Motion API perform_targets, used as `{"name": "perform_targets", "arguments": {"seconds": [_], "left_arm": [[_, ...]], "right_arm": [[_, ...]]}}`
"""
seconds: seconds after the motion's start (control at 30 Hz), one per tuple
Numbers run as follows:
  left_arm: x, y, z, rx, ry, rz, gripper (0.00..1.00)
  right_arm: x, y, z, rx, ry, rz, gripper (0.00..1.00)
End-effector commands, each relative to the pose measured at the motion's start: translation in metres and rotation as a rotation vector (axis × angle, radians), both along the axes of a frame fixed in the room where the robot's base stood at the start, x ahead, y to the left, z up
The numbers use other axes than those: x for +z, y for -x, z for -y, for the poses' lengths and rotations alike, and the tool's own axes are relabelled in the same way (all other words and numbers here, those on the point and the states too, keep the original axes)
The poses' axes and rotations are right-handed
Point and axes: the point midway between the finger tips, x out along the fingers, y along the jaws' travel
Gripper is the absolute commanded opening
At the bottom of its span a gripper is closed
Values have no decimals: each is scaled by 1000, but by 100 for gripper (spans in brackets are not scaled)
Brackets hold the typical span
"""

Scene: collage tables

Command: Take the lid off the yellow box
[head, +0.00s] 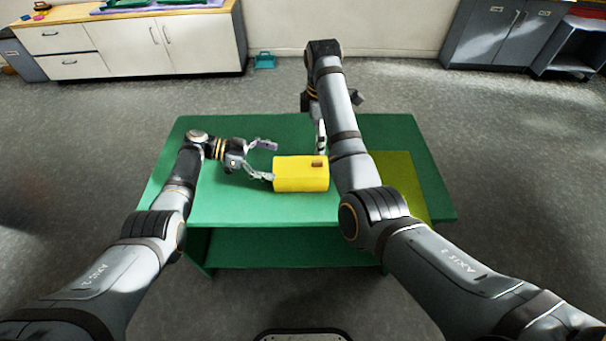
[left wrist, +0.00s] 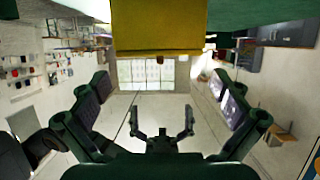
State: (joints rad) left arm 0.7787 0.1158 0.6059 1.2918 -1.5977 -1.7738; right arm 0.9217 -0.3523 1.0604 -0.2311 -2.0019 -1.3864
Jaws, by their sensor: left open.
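The yellow box (head: 298,178) stands on the green table (head: 235,205), with a small brown handle (head: 318,162) on its top near the right end. Whether the lid is seated cannot be told apart from the box body. My left gripper (head: 263,161) is open at the box's left side, with one finger near its front left corner. In the left wrist view the yellow box (left wrist: 157,30) fills the top middle, beyond the spread fingers (left wrist: 165,105). My right gripper (head: 320,140) points down behind the box's right end; my right arm partly hides it, so its opening does not show.
An olive mat (head: 402,180) lies on the table's right side, partly behind my right arm. The table's left and back parts are clear. White cabinets (head: 140,45) and grey cabinets (head: 505,35) stand far back. A teal item (head: 265,61) is on the floor.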

Motion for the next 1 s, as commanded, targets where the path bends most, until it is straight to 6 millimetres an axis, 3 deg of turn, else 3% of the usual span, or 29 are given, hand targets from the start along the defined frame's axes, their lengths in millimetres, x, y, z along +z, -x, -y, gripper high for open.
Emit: {"name": "perform_targets", "arguments": {"seconds": [0.2,0.4,0.77,1.0], "left_arm": [[-14,0,45,-2,4,-1,100],[-24,0,72,0,2,0,100],[-28,0,80,0,1,1,100],[-28,0,80,0,1,1,71]], "right_arm": [[0,0,1,-1,1,0,100],[0,0,0,-1,0,0,100],[0,0,0,-1,1,0,100],[0,0,0,-1,1,0,100]]}}
